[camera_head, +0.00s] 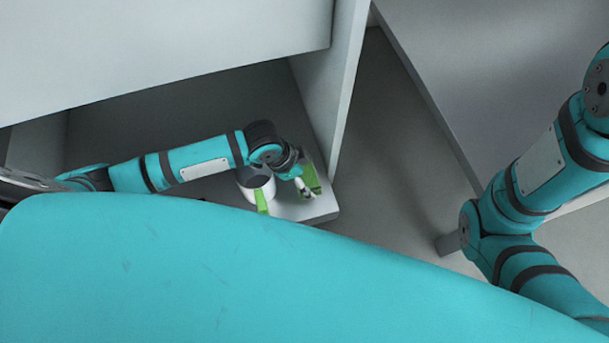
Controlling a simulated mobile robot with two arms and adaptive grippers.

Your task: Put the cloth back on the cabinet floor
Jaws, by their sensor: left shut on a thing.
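My left arm reaches into the open cabinet from the left. My left gripper (304,189) is at the right end of the opening, just above the pale cabinet floor (322,209). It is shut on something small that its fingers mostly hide. A flat green piece (312,177) shows right at the fingers; it may be the cloth, but it is too small to be sure. I cannot tell whether it touches the floor. My right gripper is out of view; only my right arm shows on the right.
A grey-white mug-like vessel (257,178) with a green part (262,202) stands just left of the gripper, close to my wrist. The cabinet's side wall (337,95) is close on the right. My teal body hides the cabinet's lower front. Grey floor (395,150) lies open beyond the wall.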

